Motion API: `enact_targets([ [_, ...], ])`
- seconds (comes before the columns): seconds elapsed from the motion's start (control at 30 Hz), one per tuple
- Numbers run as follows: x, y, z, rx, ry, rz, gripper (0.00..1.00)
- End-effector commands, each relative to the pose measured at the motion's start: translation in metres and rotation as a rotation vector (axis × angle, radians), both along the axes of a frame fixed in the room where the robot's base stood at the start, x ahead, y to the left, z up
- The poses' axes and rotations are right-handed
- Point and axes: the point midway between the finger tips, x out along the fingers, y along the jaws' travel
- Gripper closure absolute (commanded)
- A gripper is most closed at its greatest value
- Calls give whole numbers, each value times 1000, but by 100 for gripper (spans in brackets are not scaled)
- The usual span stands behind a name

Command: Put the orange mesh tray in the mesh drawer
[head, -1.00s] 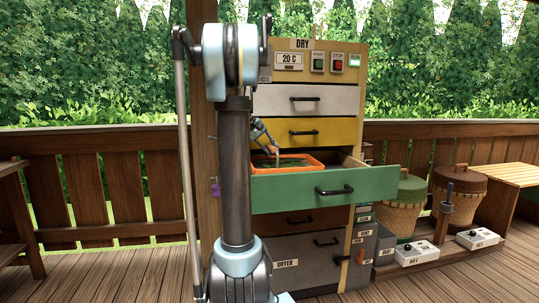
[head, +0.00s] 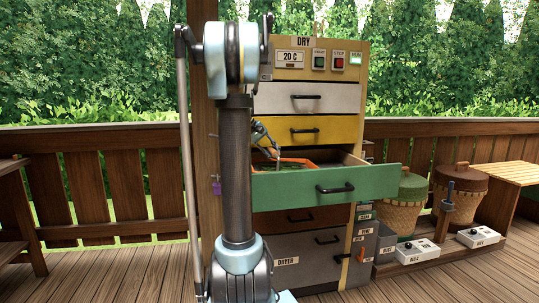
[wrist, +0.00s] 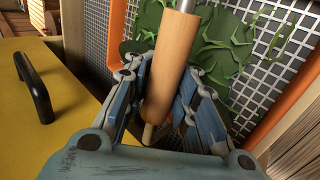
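The orange mesh tray (head: 299,160) is inside the pulled-out green drawer (head: 372,181) of the dryer cabinet, its lower part hidden by the drawer front. In the wrist view its orange rim (wrist: 285,103) frames a wire mesh with green leaves (wrist: 215,50). My gripper (head: 272,151) is above the tray, fingers around an upright wooden handle (wrist: 172,62) with a metal rod going down into the tray. The fingers look shut on this handle. Whether the tray rests on the drawer's bottom is hidden.
A yellow drawer (head: 288,130) with a black handle is shut just above, close to my gripper. A white drawer (head: 275,99) is shut higher up. Baskets (head: 405,203) and small switch boxes (head: 415,252) stand to the right.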

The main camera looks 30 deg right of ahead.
Motion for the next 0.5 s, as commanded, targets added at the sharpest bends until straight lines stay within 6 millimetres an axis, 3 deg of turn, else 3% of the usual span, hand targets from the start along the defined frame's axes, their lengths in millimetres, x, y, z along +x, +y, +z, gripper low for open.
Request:
enact_targets([
  [0.07,0,0,0,0,0,0,58],
  [0.5,0,0,7,0,0,0,58],
])
